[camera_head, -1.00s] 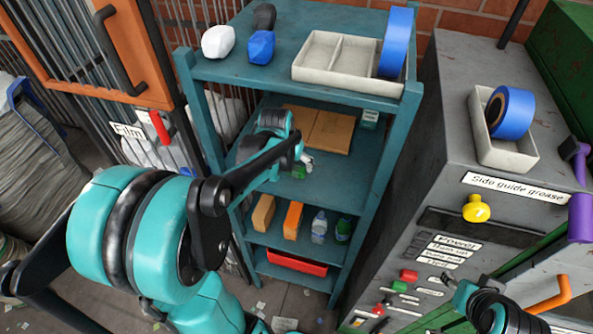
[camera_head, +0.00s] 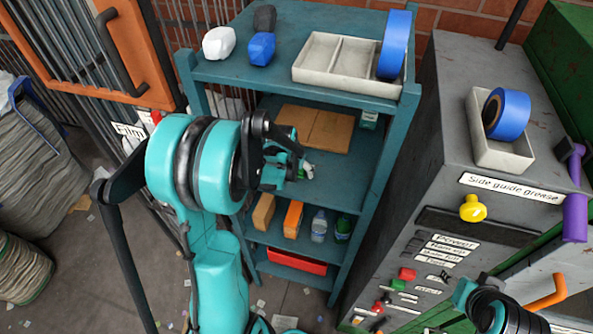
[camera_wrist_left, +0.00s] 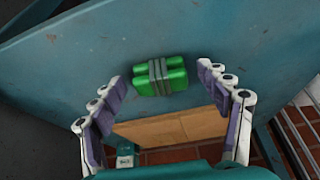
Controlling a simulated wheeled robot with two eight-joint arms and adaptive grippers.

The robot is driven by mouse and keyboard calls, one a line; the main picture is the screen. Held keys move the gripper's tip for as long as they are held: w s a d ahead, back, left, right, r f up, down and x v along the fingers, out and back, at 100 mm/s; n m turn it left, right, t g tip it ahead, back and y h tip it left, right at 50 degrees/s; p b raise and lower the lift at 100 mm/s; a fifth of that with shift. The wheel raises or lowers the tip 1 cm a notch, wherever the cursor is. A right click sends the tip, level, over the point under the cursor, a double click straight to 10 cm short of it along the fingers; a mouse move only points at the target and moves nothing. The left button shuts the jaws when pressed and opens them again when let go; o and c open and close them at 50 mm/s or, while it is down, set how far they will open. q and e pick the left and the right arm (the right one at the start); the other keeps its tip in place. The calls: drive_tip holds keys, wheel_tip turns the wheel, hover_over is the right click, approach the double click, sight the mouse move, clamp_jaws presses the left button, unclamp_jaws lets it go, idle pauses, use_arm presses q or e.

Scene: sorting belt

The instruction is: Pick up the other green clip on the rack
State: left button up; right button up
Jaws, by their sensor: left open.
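The green clip (camera_wrist_left: 160,78) lies on the middle shelf of the teal rack (camera_wrist_left: 250,62). It looks like two green blocks joined by a grey band. My left gripper (camera_wrist_left: 159,84) is open in the left wrist view, with one finger on each side of the clip and gaps between. In the head view the left gripper (camera_head: 303,170) reaches over the middle shelf of the rack (camera_head: 335,183), and my arm largely hides the clip. My right gripper (camera_head: 458,293) is at the lower right, too small and dark to read its jaws.
Cardboard (camera_head: 313,128) lies flat behind the clip on the same shelf. The top shelf holds a divided tray (camera_head: 340,85), blue tape (camera_head: 396,42) and small white and blue items. Lower shelves hold blocks, bottles and a red tray (camera_head: 297,263). A grey cabinet (camera_head: 440,130) stands right.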

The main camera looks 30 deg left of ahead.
use_arm(q)
drive_tip(key=c, duration=1.1)
